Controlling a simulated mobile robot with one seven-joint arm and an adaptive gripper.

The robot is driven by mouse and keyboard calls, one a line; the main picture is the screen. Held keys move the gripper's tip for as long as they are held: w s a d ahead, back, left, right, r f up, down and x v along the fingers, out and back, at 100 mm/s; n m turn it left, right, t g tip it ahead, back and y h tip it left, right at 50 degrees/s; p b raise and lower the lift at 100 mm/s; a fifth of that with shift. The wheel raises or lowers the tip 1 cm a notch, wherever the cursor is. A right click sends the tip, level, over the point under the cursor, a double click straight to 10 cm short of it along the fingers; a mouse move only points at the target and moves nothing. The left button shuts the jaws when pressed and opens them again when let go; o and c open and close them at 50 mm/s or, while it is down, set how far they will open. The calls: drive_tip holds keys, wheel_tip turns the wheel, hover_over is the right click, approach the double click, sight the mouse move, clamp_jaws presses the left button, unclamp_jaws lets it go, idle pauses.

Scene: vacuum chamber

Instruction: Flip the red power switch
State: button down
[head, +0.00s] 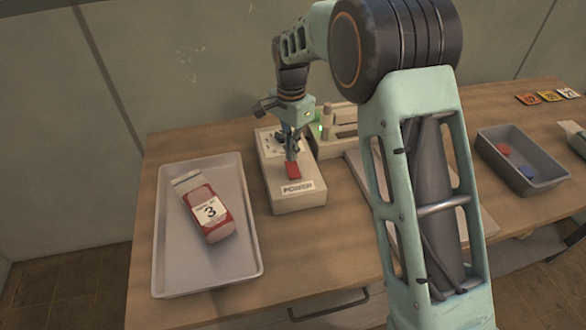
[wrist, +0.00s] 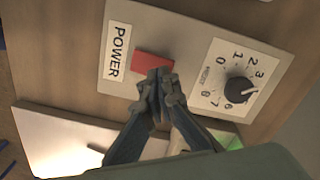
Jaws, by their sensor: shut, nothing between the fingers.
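The red power switch (head: 293,171) sits on a beige box (head: 299,200) with a POWER label on its front part. In the wrist view the red switch (wrist: 153,62) lies between the POWER label and a black numbered dial (wrist: 240,90). My gripper (head: 291,156) is shut and empty, pointing down over the box. In the wrist view its closed fingertips (wrist: 159,74) overlap the lower edge of the switch. I cannot tell whether they touch it.
A grey tray (head: 169,271) with a red-and-white packet (head: 207,208) marked 3 stands left of the box. A beige rack with a green light (head: 319,130) is close behind on the right. A grey bin (head: 545,176) holds red and blue pieces. Coloured number tags (head: 549,96) lie at far right.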

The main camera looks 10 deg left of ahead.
sight(292, 164)
drive_tip(key=shift+f+b, duration=0.75)
drive_tip(key=shift+f, duration=0.6)
idle(0.4)
drive_tip(key=shift+r+p, duration=2.5)
drive_tip(key=shift+r, duration=1.05)
